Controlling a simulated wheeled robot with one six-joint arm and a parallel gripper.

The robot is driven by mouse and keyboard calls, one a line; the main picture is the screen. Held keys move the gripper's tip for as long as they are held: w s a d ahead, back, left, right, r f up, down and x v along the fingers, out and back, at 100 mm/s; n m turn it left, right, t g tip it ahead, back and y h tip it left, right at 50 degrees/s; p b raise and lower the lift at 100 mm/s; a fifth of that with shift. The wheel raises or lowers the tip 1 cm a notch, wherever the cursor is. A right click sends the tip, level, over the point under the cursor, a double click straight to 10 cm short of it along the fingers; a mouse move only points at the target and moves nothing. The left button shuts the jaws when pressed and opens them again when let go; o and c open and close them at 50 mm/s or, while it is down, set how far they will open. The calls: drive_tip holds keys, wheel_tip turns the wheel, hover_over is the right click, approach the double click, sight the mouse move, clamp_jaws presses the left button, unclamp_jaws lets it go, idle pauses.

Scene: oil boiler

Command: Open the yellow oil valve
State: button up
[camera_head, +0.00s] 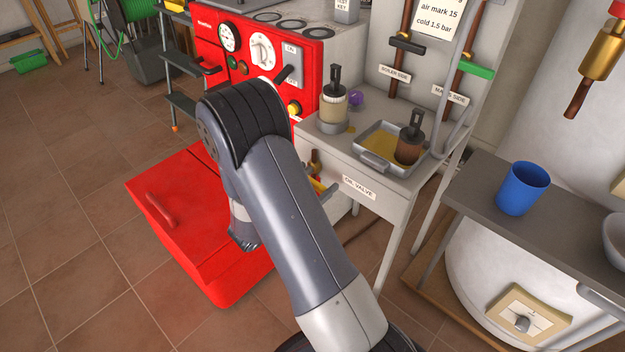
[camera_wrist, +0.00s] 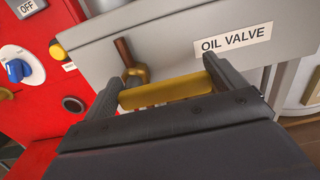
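The yellow oil valve lever (camera_wrist: 170,91) shows in the wrist view below the OIL VALVE label (camera_wrist: 234,38). It lies crosswise between the two fingers of my gripper (camera_wrist: 165,75), its ends close to or against them. The fingers stand wide apart; I cannot tell whether they press on the lever. The brass valve body (camera_wrist: 136,74) and a copper pipe (camera_wrist: 122,50) sit just behind, by the grey panel. In the head view a bit of the yellow lever (camera_head: 318,185) shows under the bench beside my arm, which hides most of my gripper.
The red boiler (camera_head: 215,45) and its red lower housing (camera_head: 190,235) stand left of the valve. Above it, the grey bench (camera_head: 380,185) holds a tray (camera_head: 376,163) and oil containers. A shelf with a blue cup (camera_head: 523,188) is at right.

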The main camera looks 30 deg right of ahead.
drive_tip(key=c, duration=0.9)
